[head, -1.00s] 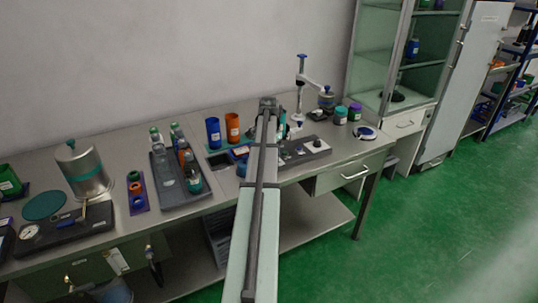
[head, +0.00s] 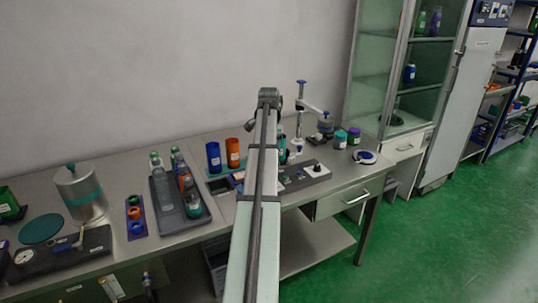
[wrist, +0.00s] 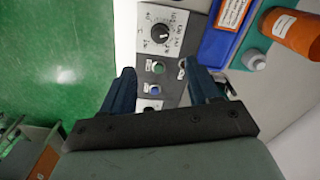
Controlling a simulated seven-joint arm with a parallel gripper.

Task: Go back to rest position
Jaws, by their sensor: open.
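My gripper (wrist: 163,88) is open and empty in the wrist view, its two dark blue fingers spread apart. It hangs above the grey control panel (wrist: 165,50) with its dial, green button and blue button, apart from it as far as I can tell. In the head view my arm reaches over the bench and hides the gripper's fingers. The control panel (head: 305,176) shows there just right of my arm.
Blue (head: 214,158) and orange (head: 233,153) cups stand left of my arm. A grey tray (head: 164,206) holds several bottles. A white stand (head: 300,105) rises right of my arm. A metal canister (head: 79,190) stands at left. The space above the bench is mostly free.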

